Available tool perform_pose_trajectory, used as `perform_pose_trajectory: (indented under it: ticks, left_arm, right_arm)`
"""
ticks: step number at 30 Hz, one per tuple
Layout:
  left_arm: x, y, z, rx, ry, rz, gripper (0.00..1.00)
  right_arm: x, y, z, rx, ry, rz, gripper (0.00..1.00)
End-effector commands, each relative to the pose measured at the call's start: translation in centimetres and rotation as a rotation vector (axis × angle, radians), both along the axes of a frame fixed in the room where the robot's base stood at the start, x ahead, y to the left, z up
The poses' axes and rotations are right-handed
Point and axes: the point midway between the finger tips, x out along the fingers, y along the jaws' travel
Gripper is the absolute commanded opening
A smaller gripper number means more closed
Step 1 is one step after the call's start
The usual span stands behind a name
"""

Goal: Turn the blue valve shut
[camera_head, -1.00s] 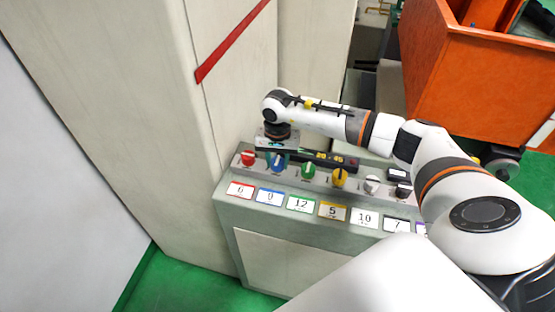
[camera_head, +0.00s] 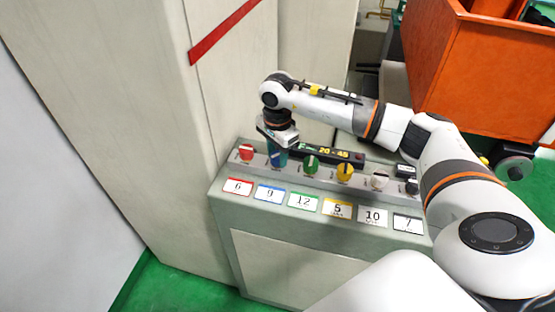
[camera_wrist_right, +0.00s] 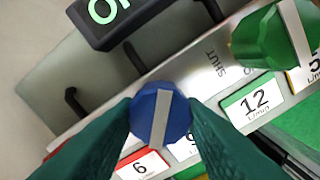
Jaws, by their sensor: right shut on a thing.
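The blue valve (camera_wrist_right: 150,118) is a round knob with a pale stripe across its top, seen close in the right wrist view. Its stripe runs nearly up and down there, slightly tilted. In the head view the blue valve (camera_head: 279,161) is second from the left, behind the card marked 9, and my wrist partly covers it. My right gripper (camera_wrist_right: 160,117) is shut on the blue valve, one dark green finger on each side. In the head view my right gripper (camera_head: 277,152) points down at it. My left gripper is not in view.
The red valve (camera_head: 246,152) and green valve (camera_head: 311,163) flank it closely. The yellow valve (camera_head: 345,171) and white valve (camera_head: 379,181) follow along the panel (camera_head: 230,190). A dark display (camera_head: 335,154) stands just behind. An orange bin (camera_head: 480,75) is at upper right.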

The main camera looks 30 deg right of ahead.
Motion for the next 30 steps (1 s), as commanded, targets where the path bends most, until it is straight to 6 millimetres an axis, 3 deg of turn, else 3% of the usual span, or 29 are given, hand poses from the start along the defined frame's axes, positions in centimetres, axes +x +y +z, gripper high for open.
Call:
perform_pose_trajectory:
  ticks: [12, 30]
  left_arm:
    - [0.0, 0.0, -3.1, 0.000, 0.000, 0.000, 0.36]
    - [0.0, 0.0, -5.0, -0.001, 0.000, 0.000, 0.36]
  right_arm:
    - [0.1, -0.1, -0.2, -0.001, -0.003, -0.393, 0.13]
    - [0.2, -0.1, 0.0, -0.001, -0.003, -0.781, 0.13]
